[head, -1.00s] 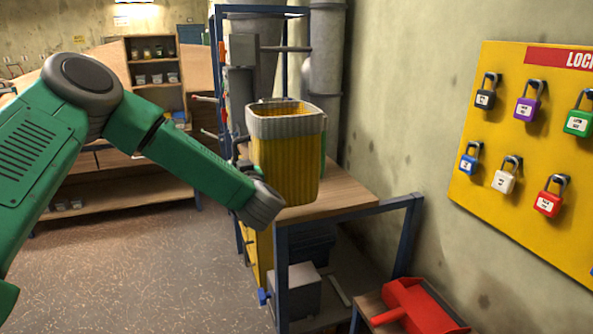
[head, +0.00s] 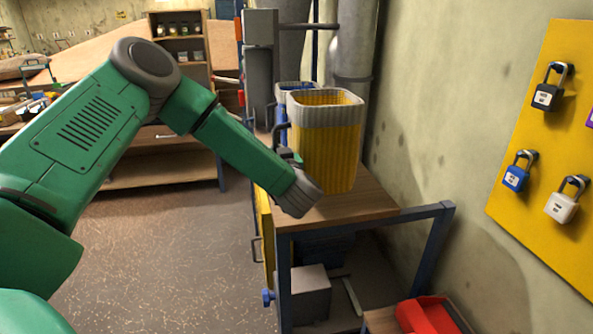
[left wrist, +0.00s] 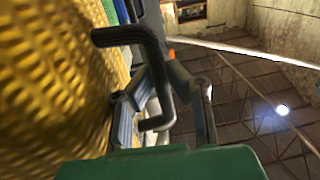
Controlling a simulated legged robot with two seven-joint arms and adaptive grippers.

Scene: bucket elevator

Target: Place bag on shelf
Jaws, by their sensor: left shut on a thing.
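The yellow woven bag (head: 327,145) with a grey rim stands upright, with its open top up, over the wooden shelf top (head: 365,208) of a blue-framed stand. I cannot tell whether its base touches the wood. My left gripper (head: 287,156) is at the bag's left side, shut on its dark handle. In the left wrist view the yellow weave (left wrist: 55,80) fills the left side, and the dark bent handle (left wrist: 150,50) passes by my left gripper's fingers (left wrist: 160,98). My right gripper is out of view.
A blue-rimmed container (head: 285,92) stands close behind the bag. Grey pipes (head: 352,50) and the wall are behind and to the right. A yellow padlock board (head: 545,150) hangs at the right. A red scoop (head: 428,316) and a grey box (head: 308,293) are lower down.

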